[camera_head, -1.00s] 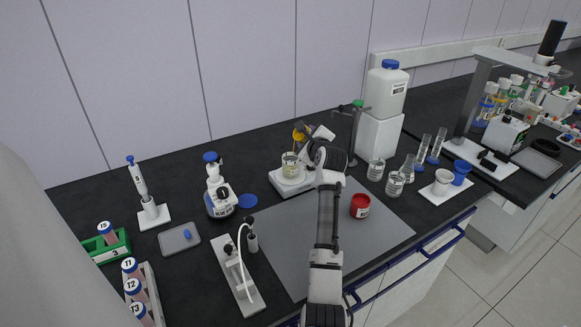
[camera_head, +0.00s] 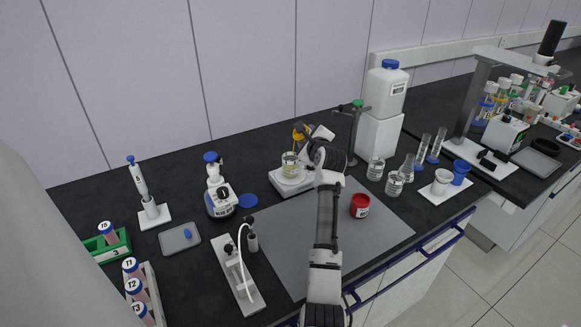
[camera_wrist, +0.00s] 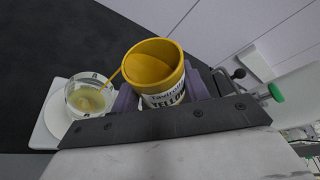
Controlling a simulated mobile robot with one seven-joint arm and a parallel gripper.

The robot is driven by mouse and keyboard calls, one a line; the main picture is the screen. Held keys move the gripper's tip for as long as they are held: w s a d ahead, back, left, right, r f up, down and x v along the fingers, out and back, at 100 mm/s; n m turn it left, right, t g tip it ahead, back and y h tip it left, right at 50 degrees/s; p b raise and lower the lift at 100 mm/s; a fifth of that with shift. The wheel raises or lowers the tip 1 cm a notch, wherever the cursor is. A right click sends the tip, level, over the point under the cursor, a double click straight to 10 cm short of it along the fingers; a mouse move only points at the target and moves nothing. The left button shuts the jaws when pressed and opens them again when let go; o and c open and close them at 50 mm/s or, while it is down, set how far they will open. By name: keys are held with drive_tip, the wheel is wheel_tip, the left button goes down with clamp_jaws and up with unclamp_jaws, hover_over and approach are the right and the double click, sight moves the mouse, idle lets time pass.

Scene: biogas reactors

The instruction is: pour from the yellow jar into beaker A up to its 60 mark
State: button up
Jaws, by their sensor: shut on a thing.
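The yellow jar (camera_wrist: 155,68) is held by my gripper (camera_wrist: 160,92), shut around its sides. In the head view the jar (camera_head: 298,134) is tilted, above and beside beaker A (camera_head: 290,162). In the wrist view its mouth is open, and a thin yellow stream runs from its lip to beaker A (camera_wrist: 88,98). The beaker stands on a white scale (camera_head: 291,182) and holds some pale yellow liquid with a darker yellow patch. Its graduation marks are too small to read. My gripper (camera_head: 308,141) is partly hidden by my wrist in the head view.
A stand with a green knob (camera_head: 356,125) is close to the right of my gripper. A red jar (camera_head: 360,206) sits on the grey mat (camera_head: 290,245). Several beakers and cylinders stand at the right. A blue-capped bottle (camera_head: 219,190) is left of the scale.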

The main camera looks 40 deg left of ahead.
drive_tip(key=shift+r+p, duration=0.15)
drive_tip(key=shift+p, duration=0.15)
idle(0.5)
drive_tip(key=shift+r, duration=0.15)
drive_tip(key=shift+m+g, duration=0.6)
drive_tip(key=shift+m, duration=0.5)
drive_tip(key=w+d+r, duration=0.2)
drive_tip(key=w+r, duration=0.2)
drive_tip(key=w, duration=0.1)
drive_tip(key=shift+w+r, duration=0.2)
drive_tip(key=shift+r, duration=0.1)
drive_tip(key=shift+d, duration=0.1)
drive_tip(key=m+g, duration=0.1)
drive_tip(key=m, duration=0.1)
drive_tip(key=r+m+g+y, duration=0.1)
drive_tip(key=m+g, duration=0.1)
